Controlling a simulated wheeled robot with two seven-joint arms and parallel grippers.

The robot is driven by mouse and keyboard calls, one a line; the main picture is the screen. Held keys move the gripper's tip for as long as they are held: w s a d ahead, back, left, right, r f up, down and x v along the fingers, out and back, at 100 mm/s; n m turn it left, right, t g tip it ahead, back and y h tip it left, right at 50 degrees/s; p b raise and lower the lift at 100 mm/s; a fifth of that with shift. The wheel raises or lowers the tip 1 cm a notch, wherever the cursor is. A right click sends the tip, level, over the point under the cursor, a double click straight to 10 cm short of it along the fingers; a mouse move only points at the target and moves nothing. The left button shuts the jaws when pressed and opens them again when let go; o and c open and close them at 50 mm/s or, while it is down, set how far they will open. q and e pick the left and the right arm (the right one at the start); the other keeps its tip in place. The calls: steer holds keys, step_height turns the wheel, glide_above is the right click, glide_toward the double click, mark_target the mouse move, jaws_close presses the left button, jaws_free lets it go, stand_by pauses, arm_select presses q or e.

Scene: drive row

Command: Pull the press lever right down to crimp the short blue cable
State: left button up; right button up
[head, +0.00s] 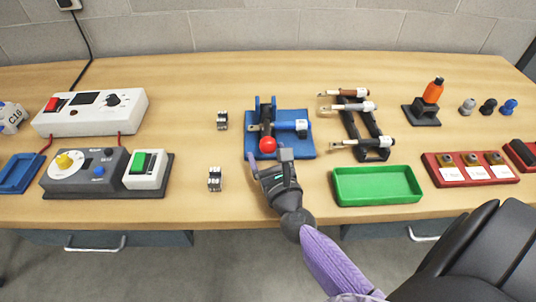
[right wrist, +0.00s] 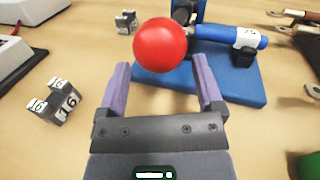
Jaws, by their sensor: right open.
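The press is a blue base plate (head: 305,150) with an upright blue bracket, near the middle of the bench. Its lever ends in a red ball knob (head: 267,145), which points towards me. My right gripper (head: 269,159) is open just in front of the knob. In the right wrist view the knob (right wrist: 160,45) shows between and just beyond the fingertips (right wrist: 161,72), with no clear contact. My left gripper is not in view.
A dark rack (head: 352,122) with several tagged cables stands right of the press. A green tray (head: 377,186) lies front right. Two small metal dies (head: 222,120) (head: 214,180) stand to the left, beyond which are control boxes (head: 88,172). Bare wood lies around the press.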

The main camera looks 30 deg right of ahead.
steer(key=b+v, duration=0.1)
steer(key=v, duration=0.5)
steer(key=shift+s+a+f, duration=0.15)
steer(key=shift+s, duration=0.15)
steer(key=v, duration=0.3)
steer(key=shift+b, duration=0.4)
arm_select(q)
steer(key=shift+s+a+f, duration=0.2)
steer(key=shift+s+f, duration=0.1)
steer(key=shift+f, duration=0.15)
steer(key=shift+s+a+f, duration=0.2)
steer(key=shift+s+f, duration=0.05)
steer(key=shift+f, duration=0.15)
arm_select(e)
steer(key=shift+s, duration=0.15)
